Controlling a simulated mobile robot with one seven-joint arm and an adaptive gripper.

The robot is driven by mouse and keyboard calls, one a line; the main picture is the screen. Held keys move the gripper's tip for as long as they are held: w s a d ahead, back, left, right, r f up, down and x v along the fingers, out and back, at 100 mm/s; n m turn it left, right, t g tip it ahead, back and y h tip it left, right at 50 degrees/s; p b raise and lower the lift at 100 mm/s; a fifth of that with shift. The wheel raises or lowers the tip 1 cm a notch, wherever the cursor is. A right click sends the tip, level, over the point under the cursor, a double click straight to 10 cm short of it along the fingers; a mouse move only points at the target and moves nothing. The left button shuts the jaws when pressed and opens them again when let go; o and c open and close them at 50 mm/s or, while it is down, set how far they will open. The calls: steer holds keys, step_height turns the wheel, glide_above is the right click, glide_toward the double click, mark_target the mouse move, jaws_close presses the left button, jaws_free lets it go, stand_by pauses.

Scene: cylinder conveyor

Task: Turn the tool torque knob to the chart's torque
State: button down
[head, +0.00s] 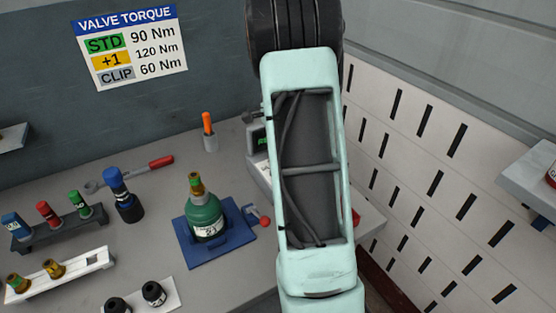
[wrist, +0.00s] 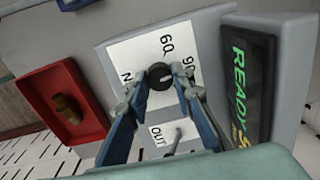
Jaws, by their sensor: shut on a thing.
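The black torque knob (wrist: 160,73) sits on a white dial plate (wrist: 128,53) on the grey tool unit. The numbers 60 and 90 show above and right of it, and part of a letter N shows at its left. My gripper (wrist: 160,80) is shut on the knob, one blue-grey finger on each side. Where the knob's mark points is too small to tell. In the head view my arm hides the gripper and knob. The valve torque chart (head: 130,45) reads STD 90 Nm, +1 120 Nm, CLIP 60 Nm. A green cylinder (head: 205,213) stands in a blue holder.
A display (wrist: 250,85) right of the knob shows READY in green. A small lever (wrist: 177,137) sits by the OUT label. A red tray (wrist: 62,105) holds a brass valve. The bench carries sockets (head: 45,212), a blue-topped tool (head: 122,195) and a white rack (head: 95,260).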

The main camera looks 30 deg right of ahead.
steer(key=shift+m, duration=0.6)
steer(key=c, duration=1.7)
jaws_free()
steer(key=shift+o, duration=0.2)
step_height(320, 180, up, 12)
steer(key=shift+s, duration=0.2)
steer(key=shift+a, duration=0.1)
